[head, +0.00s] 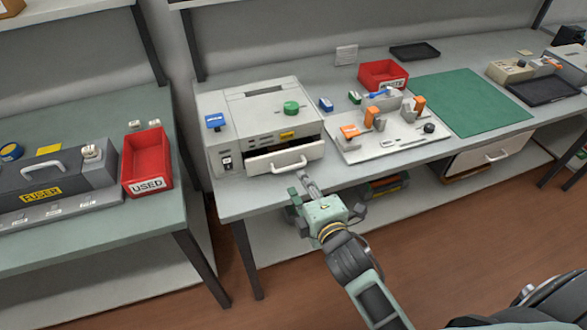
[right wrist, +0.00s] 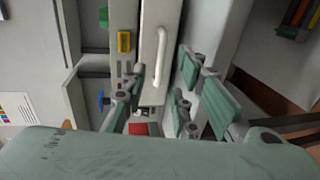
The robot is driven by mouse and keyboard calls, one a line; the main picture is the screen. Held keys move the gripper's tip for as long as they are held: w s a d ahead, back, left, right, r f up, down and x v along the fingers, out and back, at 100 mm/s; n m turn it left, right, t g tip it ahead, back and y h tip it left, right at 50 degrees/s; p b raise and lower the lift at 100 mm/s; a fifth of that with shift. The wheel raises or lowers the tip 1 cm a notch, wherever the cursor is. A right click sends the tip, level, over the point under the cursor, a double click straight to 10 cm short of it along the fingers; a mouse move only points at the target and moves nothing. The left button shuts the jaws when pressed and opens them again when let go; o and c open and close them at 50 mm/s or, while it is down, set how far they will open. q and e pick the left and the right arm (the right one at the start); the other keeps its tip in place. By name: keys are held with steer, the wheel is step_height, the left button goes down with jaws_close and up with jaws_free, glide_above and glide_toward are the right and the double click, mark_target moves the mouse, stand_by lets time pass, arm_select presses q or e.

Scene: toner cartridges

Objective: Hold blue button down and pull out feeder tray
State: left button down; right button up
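The printer-like machine (head: 250,108) stands on the middle bench. Its blue button (head: 215,121) is on top at the left; a blue part also shows in the right wrist view (right wrist: 101,100). The feeder tray (head: 262,163) is at the machine's lower front, with a white handle (head: 290,166) and a dark gap above its front. My right gripper (head: 304,186) is just in front of the handle, apart from it. In the right wrist view its fingers are spread and empty, with the handle (right wrist: 158,55) beyond them. My left gripper is not in view. Nothing touches the blue button.
A green knob (head: 291,107) sits on the machine. Right of it are a light tray with orange-handled parts (head: 385,145), a red bin (head: 383,73) and a green mat (head: 470,103). A red USED bin (head: 147,165) and a FUSER unit (head: 55,180) stand on the left bench.

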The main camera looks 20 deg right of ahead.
mark_target(293, 168)
steer(key=x, duration=0.7)
steer(key=shift+w+f, duration=0.1)
steer(key=shift+f, duration=0.05)
jaws_close()
steer(key=shift+p, duration=0.3)
